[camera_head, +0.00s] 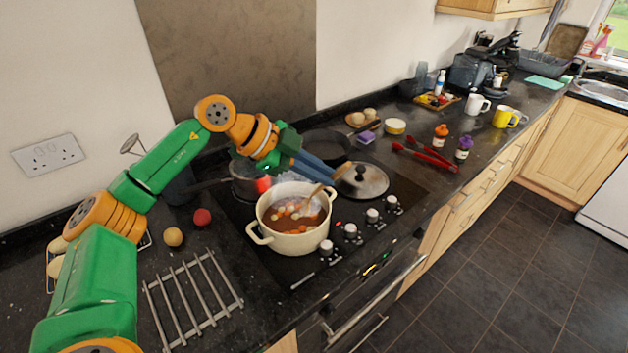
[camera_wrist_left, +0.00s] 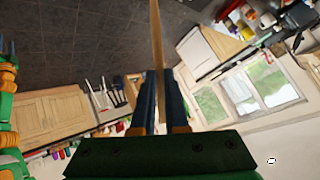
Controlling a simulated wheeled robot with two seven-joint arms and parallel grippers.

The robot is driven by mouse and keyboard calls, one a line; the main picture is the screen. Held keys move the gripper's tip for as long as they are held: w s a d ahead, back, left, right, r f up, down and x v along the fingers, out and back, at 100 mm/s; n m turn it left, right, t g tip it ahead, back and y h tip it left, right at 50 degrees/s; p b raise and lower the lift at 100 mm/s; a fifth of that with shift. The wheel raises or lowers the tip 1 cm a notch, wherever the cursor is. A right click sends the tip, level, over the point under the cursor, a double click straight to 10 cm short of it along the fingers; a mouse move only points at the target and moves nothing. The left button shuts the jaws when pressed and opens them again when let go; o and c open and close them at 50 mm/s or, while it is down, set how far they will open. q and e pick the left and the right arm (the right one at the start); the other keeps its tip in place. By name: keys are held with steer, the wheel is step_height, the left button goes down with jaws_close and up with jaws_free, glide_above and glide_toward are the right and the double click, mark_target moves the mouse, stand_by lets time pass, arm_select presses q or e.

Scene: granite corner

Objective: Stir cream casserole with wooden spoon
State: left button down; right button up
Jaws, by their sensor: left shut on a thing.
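The cream casserole (camera_head: 288,243) stands on the hob, uncovered, with reddish-brown stew and orange and pale pieces inside. The wooden spoon (camera_head: 312,197) leans in it; its lower end is in the stew. My left gripper (camera_head: 334,178) is above the casserole's back right rim, its blue fingers shut on the spoon's upper handle. In the left wrist view the pale handle (camera_wrist_left: 157,45) stands between the two fingers. Part of my right arm shows at the left edge of the left wrist view, with blue finger ends (camera_wrist_left: 7,47) cut off by the frame.
A lidded pan (camera_head: 248,182) stands behind the casserole, and a lid (camera_head: 361,181) lies to its right. A dark frying pan (camera_head: 325,147) is farther back. A metal rack (camera_head: 192,300) lies front left, near a red ball (camera_head: 202,217). Red tongs (camera_head: 428,158) lie at right.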

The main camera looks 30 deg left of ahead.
arm_select(q)
step_height(320, 180, up, 6)
steer(key=shift+s+d+r, duration=0.15)
steer(key=shift+s+d, duration=0.05)
steer(key=shift+d, duration=0.2)
stand_by(0.5)
